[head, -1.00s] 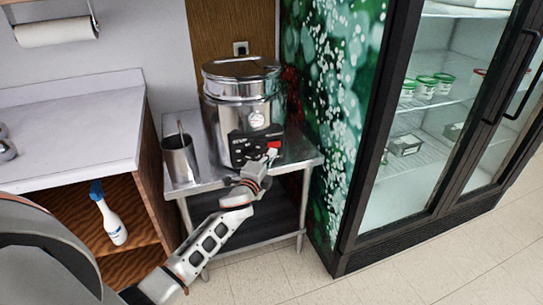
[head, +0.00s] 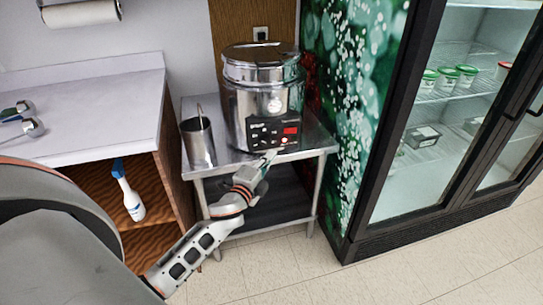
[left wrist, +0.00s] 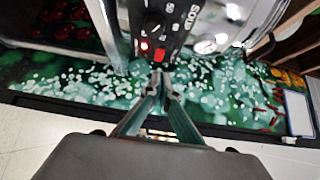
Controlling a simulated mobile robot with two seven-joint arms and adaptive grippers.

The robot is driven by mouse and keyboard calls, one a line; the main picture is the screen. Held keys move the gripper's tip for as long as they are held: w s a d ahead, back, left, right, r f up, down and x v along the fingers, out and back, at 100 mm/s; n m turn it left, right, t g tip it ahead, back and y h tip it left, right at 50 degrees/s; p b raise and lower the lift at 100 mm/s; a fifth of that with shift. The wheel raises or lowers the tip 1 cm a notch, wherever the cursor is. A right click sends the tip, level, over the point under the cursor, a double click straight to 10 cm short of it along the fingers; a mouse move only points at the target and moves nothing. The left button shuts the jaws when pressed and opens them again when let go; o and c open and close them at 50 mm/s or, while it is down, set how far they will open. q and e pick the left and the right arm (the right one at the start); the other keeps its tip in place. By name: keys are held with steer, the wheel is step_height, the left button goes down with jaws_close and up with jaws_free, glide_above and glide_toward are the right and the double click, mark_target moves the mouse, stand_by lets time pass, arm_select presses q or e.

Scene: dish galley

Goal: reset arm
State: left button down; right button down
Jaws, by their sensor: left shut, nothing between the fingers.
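My left gripper (head: 268,158) is shut and empty at the front of a steel soup warmer (head: 262,95). In the left wrist view its fingertips (left wrist: 160,76) meet just below the warmer's black control panel (left wrist: 165,32), near a lit red button (left wrist: 160,54). I cannot tell whether the fingertips touch the panel. In the head view the panel (head: 272,132) shows a red display and several buttons. My right gripper is not in view.
The warmer stands on a steel table (head: 325,142) beside a metal cup (head: 199,142) with a handle sticking out. A glass-door fridge (head: 425,150) is at right. A counter (head: 90,110) at left has a spray bottle (head: 131,195) on its shelf. The floor in front is clear.

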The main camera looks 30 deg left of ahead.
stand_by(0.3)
arm_select(q)
steer(key=s+d+f+n+g+h, duration=0.1)
steer(key=s+d+f+n, duration=0.3)
steer(key=s, duration=0.6)
steer(key=s+d+f+n+g+h+p, duration=0.1)
steer(key=s+d+f+n+g+h, duration=0.1)
steer(key=s+d+f, duration=0.7)
steer(key=s+d+f+n+g+h, duration=0.2)
steer(key=s+d+f+n+g, duration=0.2)
steer(key=s+f, duration=0.5)
steer(key=s+d+n, duration=0.2)
steer(key=shift+s+d+f+p, duration=0.2)
steer(key=shift+d+p, duration=0.1)
steer(key=shift+d, duration=0.1)
